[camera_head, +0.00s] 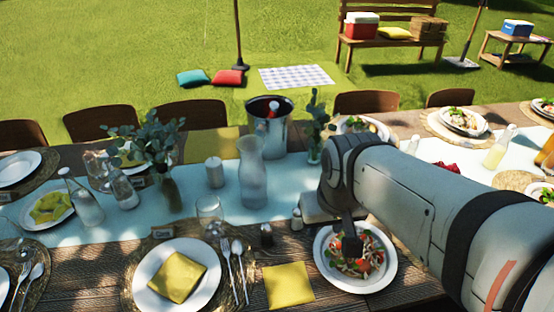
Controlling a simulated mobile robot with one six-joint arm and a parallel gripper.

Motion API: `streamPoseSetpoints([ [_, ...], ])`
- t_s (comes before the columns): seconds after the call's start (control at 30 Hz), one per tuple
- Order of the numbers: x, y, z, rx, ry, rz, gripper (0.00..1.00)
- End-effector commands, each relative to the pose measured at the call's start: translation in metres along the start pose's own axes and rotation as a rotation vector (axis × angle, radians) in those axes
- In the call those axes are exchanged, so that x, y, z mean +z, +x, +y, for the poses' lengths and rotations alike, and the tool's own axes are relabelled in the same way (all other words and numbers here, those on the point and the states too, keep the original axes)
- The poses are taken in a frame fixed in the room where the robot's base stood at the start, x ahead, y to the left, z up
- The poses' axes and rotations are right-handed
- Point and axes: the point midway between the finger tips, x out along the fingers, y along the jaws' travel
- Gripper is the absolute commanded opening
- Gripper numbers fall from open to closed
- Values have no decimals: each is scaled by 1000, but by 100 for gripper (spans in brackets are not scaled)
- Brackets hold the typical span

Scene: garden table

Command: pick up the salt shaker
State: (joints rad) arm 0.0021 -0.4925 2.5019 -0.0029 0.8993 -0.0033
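A small light shaker (297,218), which looks like the salt shaker, stands upright on the dark wooden table, near the front edge of the pale blue runner. A small dark shaker (266,235), probably pepper, stands to its left and a little nearer. My gripper (351,248) is dark and points down over the salad plate (327,273), to the right of the light shaker and apart from it. Its fingers are small and dark against the salad, so I cannot tell whether they are open.
A clear glass (210,212) stands left of the shakers, with a carafe (252,175) and a metal bucket (270,125) behind. A yellow napkin (289,285) lies in front. A fork and spoon (238,262) lie beside a plate with another napkin (176,277).

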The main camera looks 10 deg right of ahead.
Motion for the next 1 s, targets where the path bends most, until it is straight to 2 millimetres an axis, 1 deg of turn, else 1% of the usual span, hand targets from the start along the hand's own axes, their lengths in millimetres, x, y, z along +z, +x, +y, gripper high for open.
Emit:
streamPoseSetpoints([
  [0.1, 0, 0, 0, 0, 0, 0, 36],
  [0.27, -5, 1, 0, 0, -11, -7, 49],
  [0.33, -13, 4, 0, 0, -27, -16, 55],
  [0.37, -18, 6, 10, -3, -47, -22, 58],
  [0.4, -26, 8, 14, -5, -63, -29, 60],
  [0.47, -39, 14, 15, -6, -92, -45, 60],
  [0.6, -74, 36, 16, -10, -175, -81, 60],
  [0.67, -89, 47, 16, -13, -211, -96, 60],
  [0.77, -110, 69, 16, -20, -271, -122, 60],
  [0.9, -138, 104, 16, -31, -354, -156, 60],
  [1.0, -153, 133, 16, -41, -412, -180, 60],
])
